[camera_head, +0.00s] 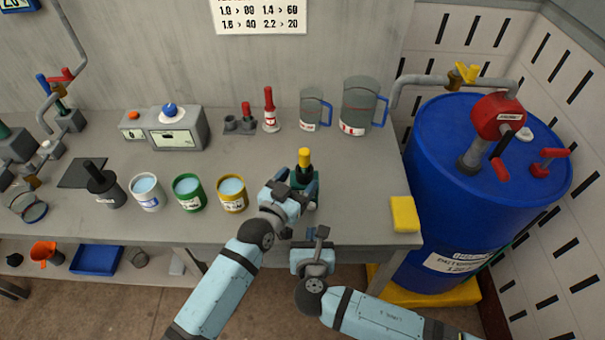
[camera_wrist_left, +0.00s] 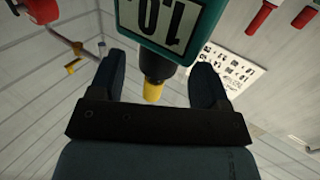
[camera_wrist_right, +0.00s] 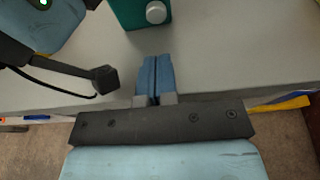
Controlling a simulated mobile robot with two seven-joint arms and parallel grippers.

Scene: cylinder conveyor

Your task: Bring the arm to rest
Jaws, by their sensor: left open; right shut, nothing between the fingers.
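A green device (camera_head: 307,178) with a black neck and a yellow cap (camera_head: 304,153) stands near the front of the grey bench. My left gripper (camera_head: 303,187) is open, with its fingers on either side of it. In the left wrist view, the device's display (camera_wrist_left: 160,20), upside down, and its yellow cap (camera_wrist_left: 153,92) show between the parted fingers (camera_wrist_left: 165,75); contact cannot be told. My right gripper (camera_head: 319,236) is at the bench's front edge, shut and empty. In the right wrist view, its fingertips (camera_wrist_right: 154,62) meet below the device's green body (camera_wrist_right: 130,12).
Several cups (camera_head: 188,193) stand in a row left of my left gripper. A yellow sponge-like block (camera_head: 404,214) lies at the right front edge. A blue drum (camera_head: 435,190) stands right of the bench. Measuring jugs (camera_head: 358,104) are at the back. The bench between is clear.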

